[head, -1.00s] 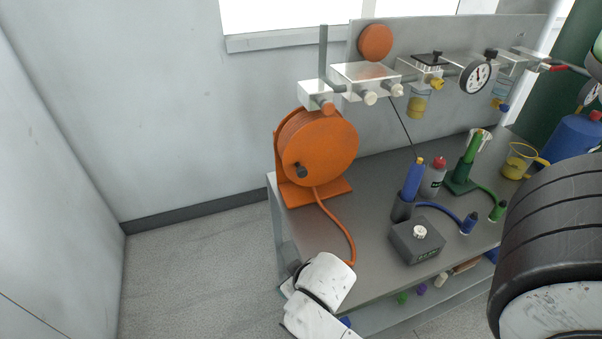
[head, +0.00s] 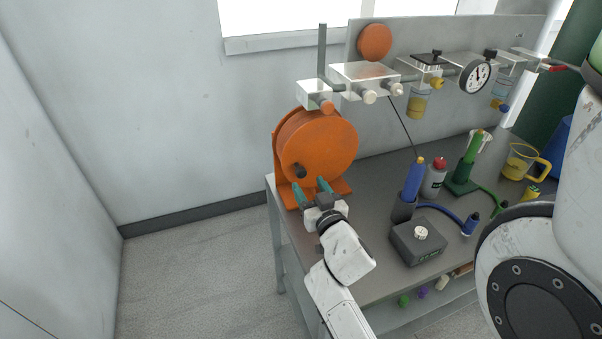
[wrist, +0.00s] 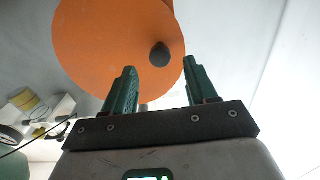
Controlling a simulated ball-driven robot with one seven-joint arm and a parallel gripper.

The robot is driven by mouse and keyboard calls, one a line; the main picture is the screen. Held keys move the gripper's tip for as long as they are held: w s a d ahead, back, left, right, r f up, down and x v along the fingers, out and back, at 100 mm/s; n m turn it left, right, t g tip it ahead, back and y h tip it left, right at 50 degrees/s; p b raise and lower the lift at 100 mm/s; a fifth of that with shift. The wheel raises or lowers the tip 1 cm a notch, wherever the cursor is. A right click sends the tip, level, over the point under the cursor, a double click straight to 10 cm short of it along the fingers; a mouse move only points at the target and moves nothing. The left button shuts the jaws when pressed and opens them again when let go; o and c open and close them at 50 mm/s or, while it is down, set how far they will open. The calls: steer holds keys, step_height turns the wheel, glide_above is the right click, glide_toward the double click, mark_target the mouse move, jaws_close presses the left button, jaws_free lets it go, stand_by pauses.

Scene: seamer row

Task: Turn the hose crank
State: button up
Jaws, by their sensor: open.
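The orange hose reel (head: 325,145) stands on an orange base at the left end of the grey bench. Its crank is a small black knob (head: 299,171) on the lower left of the reel's face. My gripper (head: 311,190) has green fingers, spread apart and empty, just in front of the reel and below the knob. In the wrist view the orange disc (wrist: 110,45) fills the upper left. The black knob (wrist: 160,55) shows beyond and between the fingertips of my gripper (wrist: 160,78), apart from both.
A grey box with a white dial (head: 418,240) sits right of my arm. A blue handle in a dark holder (head: 410,185), a red-capped bottle (head: 434,178) and a green tool (head: 467,165) stand behind it. Clear blocks with pipes (head: 365,80) hang above the reel.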

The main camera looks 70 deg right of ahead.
mark_target(302, 175)
steer(key=x, duration=0.6)
steer(key=shift+w+d+p, duration=0.15)
steer(key=shift+w+p, duration=0.05)
steer(key=shift+p, duration=0.2)
steer(key=shift+c, duration=0.2)
jaws_close()
